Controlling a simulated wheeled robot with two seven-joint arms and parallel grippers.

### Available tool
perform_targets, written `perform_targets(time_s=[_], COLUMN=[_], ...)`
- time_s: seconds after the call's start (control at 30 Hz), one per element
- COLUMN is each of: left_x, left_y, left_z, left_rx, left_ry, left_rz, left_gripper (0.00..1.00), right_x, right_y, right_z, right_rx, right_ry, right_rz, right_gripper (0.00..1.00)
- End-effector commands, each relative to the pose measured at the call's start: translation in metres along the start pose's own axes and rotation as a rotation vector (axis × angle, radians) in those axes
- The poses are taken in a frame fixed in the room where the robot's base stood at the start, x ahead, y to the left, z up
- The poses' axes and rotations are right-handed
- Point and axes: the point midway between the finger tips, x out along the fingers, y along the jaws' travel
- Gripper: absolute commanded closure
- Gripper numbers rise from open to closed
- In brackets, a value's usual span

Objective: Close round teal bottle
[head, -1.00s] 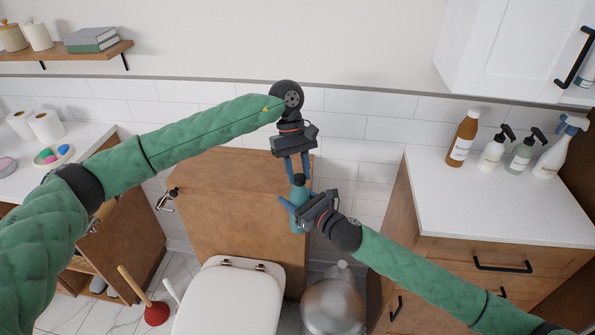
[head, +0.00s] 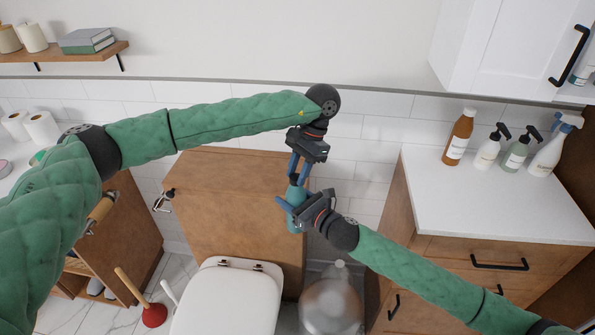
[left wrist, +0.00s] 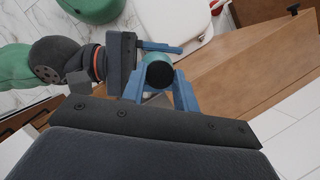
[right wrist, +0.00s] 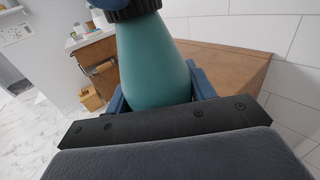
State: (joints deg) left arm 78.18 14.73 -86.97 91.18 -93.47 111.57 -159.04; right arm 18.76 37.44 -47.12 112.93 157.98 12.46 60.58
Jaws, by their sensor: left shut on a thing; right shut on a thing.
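The round teal bottle (head: 296,196) is upright in front of the wall, above the wooden cabinet behind the toilet. My right gripper (head: 292,210) is shut around its body from the right. In the right wrist view the teal body (right wrist: 154,65) fills the space between the blue fingers, with a dark ribbed cap (right wrist: 132,9) at its top. My left gripper (head: 298,174) comes from above and is shut on the cap. In the left wrist view the round black cap top (left wrist: 159,75) sits between the blue fingertips. Whether the cap is seated fully is hidden.
The wooden cabinet (head: 225,210) and toilet lid (head: 228,300) lie below and left. A white counter (head: 485,205) at the right holds an amber bottle (head: 459,137) and several pump and spray bottles. A plunger (head: 153,314) and a bin (head: 330,305) stand on the floor.

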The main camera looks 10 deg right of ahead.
Motion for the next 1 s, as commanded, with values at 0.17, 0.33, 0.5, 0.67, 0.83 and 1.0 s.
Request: perform_targets(time_s=[0.17,0.33,0.5,0.67,0.83,1.0], left_x=[0.0,0.0,0.0,-0.001,-0.011,-0.03], left_y=[-0.003,-0.003,-0.002,-0.001,-0.001,-0.001], left_z=[0.001,0.001,0.0,0.001,0.005,0.012], left_rx=[-0.004,-0.005,-0.004,-0.003,-0.003,-0.004], left_ry=[0.0,0.0,0.0,0.0,0.001,0.001], left_rz=[-0.002,-0.001,0.0,0.0,0.0,-0.001], left_gripper=[0.91,0.55,0.49,0.49,0.49,0.49], right_x=[0.0,-0.001,0.0,0.0,0.0,0.0], right_y=[0.001,0.0,0.0,0.0,0.0,0.0], right_z=[0.0,0.0,0.001,0.001,0.001,0.001], right_rx=[-0.001,-0.001,-0.001,-0.001,-0.001,-0.001], right_ry=[-0.001,0.0,-0.001,-0.001,-0.001,-0.001], right_rz=[0.001,0.001,0.001,0.001,0.001,0.001], right_gripper=[1.0,1.0,1.0,1.0,1.0,1.0])
